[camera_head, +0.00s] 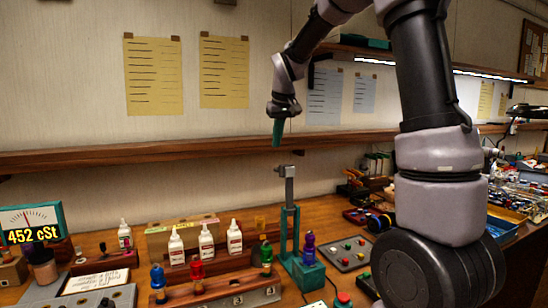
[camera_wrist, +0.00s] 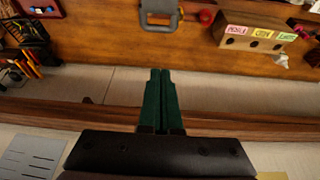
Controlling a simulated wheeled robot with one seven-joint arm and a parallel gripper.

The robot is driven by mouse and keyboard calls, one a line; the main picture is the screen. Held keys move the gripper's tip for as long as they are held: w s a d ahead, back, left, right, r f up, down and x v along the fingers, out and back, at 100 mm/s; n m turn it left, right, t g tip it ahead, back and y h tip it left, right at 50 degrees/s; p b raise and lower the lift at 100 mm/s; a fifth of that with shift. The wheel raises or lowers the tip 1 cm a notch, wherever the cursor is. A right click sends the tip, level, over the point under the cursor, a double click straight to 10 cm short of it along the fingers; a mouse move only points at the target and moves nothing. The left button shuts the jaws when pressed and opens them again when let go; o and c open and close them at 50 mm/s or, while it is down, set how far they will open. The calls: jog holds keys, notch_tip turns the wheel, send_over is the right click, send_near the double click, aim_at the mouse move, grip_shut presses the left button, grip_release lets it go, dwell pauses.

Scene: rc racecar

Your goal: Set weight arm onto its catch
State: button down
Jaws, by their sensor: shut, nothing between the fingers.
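My gripper (camera_head: 278,140) is high in front of the wall in the head view, pointing down. In the wrist view its green fingers (camera_wrist: 160,75) are together with nothing between them. A grey metal bar with a bent top (camera_head: 289,185) stands upright on a teal stand (camera_head: 290,230), below and apart from my gripper; it may be the weight arm. A grey metal loop (camera_wrist: 160,25) shows ahead of the fingertips in the wrist view, apart from them; it may be part of the same device. I cannot make out the catch.
White bottles (camera_head: 206,243) and a rack with coloured-topped pieces (camera_head: 212,287) stand left of the stand. A meter (camera_head: 32,224) is at the far left. A grey button panel (camera_head: 347,254) lies right of the stand. A wooden shelf (camera_head: 180,155) runs along the wall behind.

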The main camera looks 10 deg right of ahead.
notch_tip(320, 180, down, 8)
jog(key=shift+s, duration=0.15)
dwell(0.6)
jog(key=shift+s+d+r, duration=0.1)
